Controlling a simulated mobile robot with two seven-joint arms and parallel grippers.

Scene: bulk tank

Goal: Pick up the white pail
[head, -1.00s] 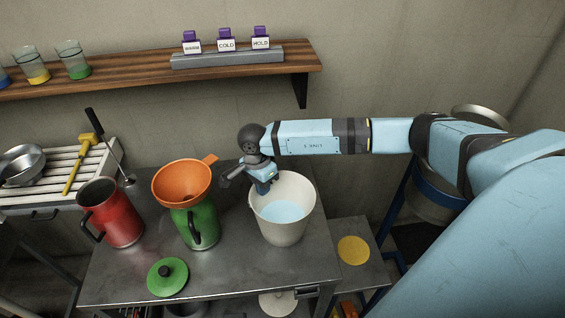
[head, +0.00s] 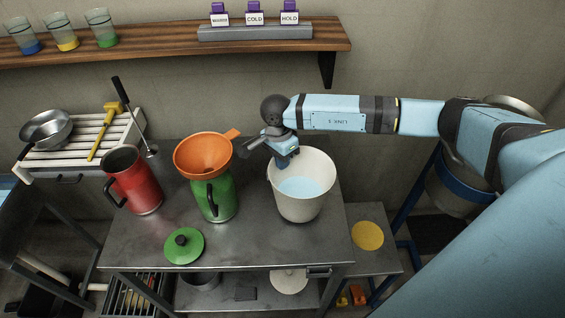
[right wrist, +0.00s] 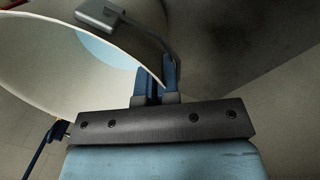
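The white pail (head: 301,205) stands upright on the metal table, right of the green jug, with pale blue liquid (head: 304,188) inside. My right gripper (head: 285,160) is at the pail's far left rim, pointing down. In the right wrist view, the blue fingers of my right gripper (right wrist: 156,84) are close together with the pail's wall (right wrist: 60,75) running in between them. They look shut on the rim; the contact itself is partly hidden. My left gripper is in no view.
A green jug (head: 218,200) with an orange funnel (head: 204,153) stands left of the pail, then a red jug (head: 137,185). A green lid (head: 184,246) lies in front on the metal table (head: 250,245). A wooden shelf (head: 170,42) runs above. Table space before the pail is free.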

